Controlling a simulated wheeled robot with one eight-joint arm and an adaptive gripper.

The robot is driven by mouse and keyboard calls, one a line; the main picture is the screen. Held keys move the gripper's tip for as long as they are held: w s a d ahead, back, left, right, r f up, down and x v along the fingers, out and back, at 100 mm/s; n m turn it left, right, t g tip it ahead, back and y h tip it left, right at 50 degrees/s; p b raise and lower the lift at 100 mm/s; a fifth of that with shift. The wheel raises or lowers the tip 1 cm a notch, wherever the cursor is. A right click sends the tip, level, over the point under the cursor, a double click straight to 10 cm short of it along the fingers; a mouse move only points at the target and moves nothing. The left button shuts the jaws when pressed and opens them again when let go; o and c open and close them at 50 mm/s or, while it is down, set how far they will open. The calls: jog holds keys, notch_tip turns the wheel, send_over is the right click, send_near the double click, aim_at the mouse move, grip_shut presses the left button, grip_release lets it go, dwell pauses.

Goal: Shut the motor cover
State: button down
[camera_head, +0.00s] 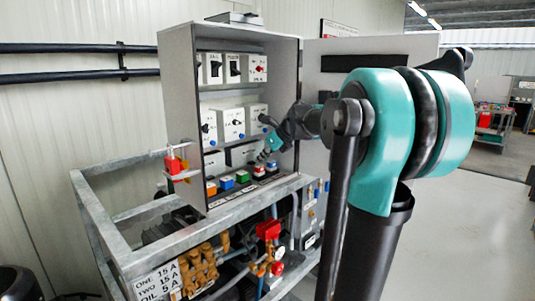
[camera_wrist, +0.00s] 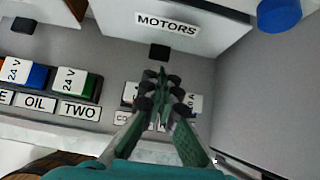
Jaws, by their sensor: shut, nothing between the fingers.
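The grey cover labelled MOTORS (camera_wrist: 168,26) is at the top of the wrist view, with a dark square tab (camera_wrist: 159,52) just below its lower edge. I cannot tell how far open it stands. In the head view my gripper (camera_head: 265,154) is inside the grey cabinet, low on its right side, in front of the lower row of boxes (camera_head: 243,153). In the wrist view my gripper (camera_wrist: 161,78) has its green fingers together and empty. Its tips are below the tab, and they hide part of the switches and labels behind.
The open cabinet (camera_head: 179,110) has its door (camera_head: 318,78) swung out right. Coloured switches, including a green one (camera_wrist: 80,84) and a blue one (camera_wrist: 38,77), line the cabinet's bottom. A blue knob (camera_wrist: 279,15) is upper right. A metal frame (camera_head: 130,262) surrounds pumps below.

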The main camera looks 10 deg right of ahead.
aim_at(251, 154)
jog(key=shift+x, duration=0.9)
jog(key=shift+w+a, duration=0.35)
jog(key=shift+w, duration=0.05)
jog(key=shift+r, duration=0.1)
jog(key=shift+w+r, duration=0.1)
jog(key=shift+r, duration=0.55)
